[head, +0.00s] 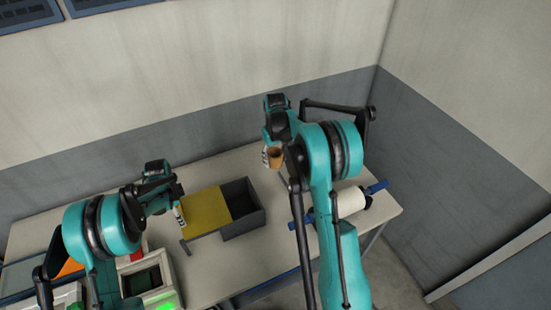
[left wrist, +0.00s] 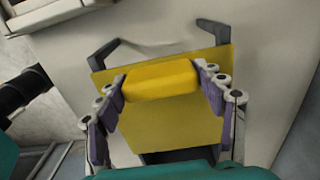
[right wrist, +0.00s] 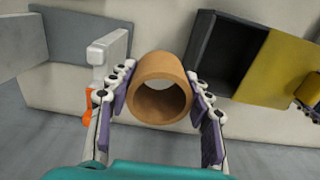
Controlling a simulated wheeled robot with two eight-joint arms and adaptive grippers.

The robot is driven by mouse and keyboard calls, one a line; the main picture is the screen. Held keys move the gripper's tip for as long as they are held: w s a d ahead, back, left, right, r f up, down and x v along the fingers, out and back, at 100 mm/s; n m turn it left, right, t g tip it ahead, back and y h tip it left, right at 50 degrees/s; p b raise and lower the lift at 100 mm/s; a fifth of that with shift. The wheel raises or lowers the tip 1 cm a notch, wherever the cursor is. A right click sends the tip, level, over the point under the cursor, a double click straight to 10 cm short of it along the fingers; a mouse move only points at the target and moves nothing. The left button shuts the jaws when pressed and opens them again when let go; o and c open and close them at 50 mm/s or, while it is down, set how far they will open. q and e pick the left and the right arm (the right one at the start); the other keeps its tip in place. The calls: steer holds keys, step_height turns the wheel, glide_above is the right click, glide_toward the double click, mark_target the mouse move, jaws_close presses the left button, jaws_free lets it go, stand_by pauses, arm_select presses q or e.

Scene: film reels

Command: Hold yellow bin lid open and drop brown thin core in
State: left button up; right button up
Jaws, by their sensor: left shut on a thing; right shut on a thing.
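A dark grey bin (head: 243,222) stands on the table with a flat yellow lid (head: 205,212) over its left part. The right part of the bin is uncovered and its dark inside shows. My left gripper (head: 178,212) is shut on the lid's yellow handle (left wrist: 161,80), at the lid's left side in the head view. My right gripper (head: 271,157) is shut on a short brown core (right wrist: 160,88), a hollow tube, and holds it raised, beyond and to the right of the bin in the head view. The right wrist view shows the bin's open part (right wrist: 225,52) beside the core.
A white roll (head: 349,202) on a blue-ended bar lies at the table's right. A box with a green-lit front (head: 158,300) and other trays stand at the left front. The wall runs behind the table.

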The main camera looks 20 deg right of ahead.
steer(key=a+f, duration=0.4)
steer(key=a, duration=0.4)
steer(key=a+f, duration=0.4)
steer(key=a, duration=0.4)
stand_by(0.6)
steer(key=shift+f, duration=0.1)
steer(key=shift+f, duration=0.9)
steer(key=shift+f, duration=0.1)
step_height(320, 180, down, 6)
steer(key=shift+f, duration=0.15)
steer(key=o, duration=1.1)
steer(key=shift+o, duration=0.2)
